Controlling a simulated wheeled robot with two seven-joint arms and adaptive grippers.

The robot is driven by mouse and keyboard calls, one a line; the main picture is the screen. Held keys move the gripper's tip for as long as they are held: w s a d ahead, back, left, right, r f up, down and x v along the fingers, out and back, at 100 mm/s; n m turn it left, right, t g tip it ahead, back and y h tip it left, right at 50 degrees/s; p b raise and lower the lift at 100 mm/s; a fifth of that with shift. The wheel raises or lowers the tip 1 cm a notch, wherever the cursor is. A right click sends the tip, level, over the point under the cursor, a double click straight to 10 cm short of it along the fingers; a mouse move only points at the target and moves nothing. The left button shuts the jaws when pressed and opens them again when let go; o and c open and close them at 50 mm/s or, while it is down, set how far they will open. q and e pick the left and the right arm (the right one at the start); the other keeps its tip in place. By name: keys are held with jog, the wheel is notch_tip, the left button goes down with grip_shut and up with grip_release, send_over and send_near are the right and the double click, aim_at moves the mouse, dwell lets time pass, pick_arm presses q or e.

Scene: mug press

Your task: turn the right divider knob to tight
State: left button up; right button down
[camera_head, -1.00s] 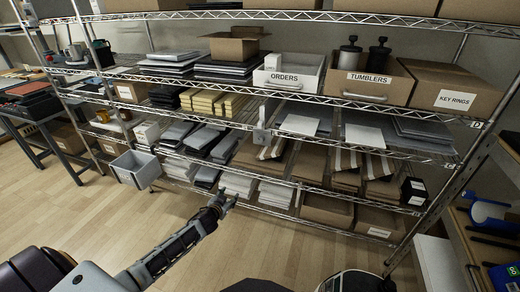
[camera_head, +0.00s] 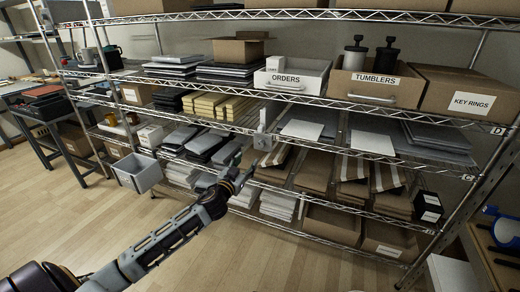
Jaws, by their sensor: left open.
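A small light grey bracket (camera_head: 263,138) with a plate stands at the front edge of the middle wire shelf. It looks like a divider with its knob, but the knob's shape and setting are too small to tell. I cannot make out a second divider. My left gripper (camera_head: 243,174) is open and empty, in front of the shelves, below and a little left of the bracket. It appears apart from the bracket. My right gripper is not in view.
Wire shelving holds an ORDERS bin (camera_head: 291,77), a TUMBLERS box (camera_head: 374,84) and a KEY RINGS box (camera_head: 471,94) above. Stacked packs and flat boxes fill the lower shelves. A grey bin (camera_head: 139,173) sticks out at the left. The wooden floor (camera_head: 110,225) is clear.

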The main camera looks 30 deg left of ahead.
pick_arm(q)
jog(key=shift+w, duration=0.1)
dwell(0.3)
jog(key=b, duration=0.1)
send_near(260, 145)
jog(key=shift+w, duration=1.9)
jog(key=shift+w+a+f, duration=0.1)
jog(key=shift+w, duration=0.65)
jog(key=shift+w+b, duration=0.4)
jog(key=shift+w, duration=0.35)
jog(key=shift+w+a, duration=0.15)
jog(key=shift+w, duration=0.85)
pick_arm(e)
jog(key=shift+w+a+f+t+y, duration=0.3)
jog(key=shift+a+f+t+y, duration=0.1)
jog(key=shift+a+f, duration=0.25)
pick_arm(q)
jog(key=shift+c, duration=0.3)
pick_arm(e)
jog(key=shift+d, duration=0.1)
pick_arm(q)
jog(key=c, duration=1)
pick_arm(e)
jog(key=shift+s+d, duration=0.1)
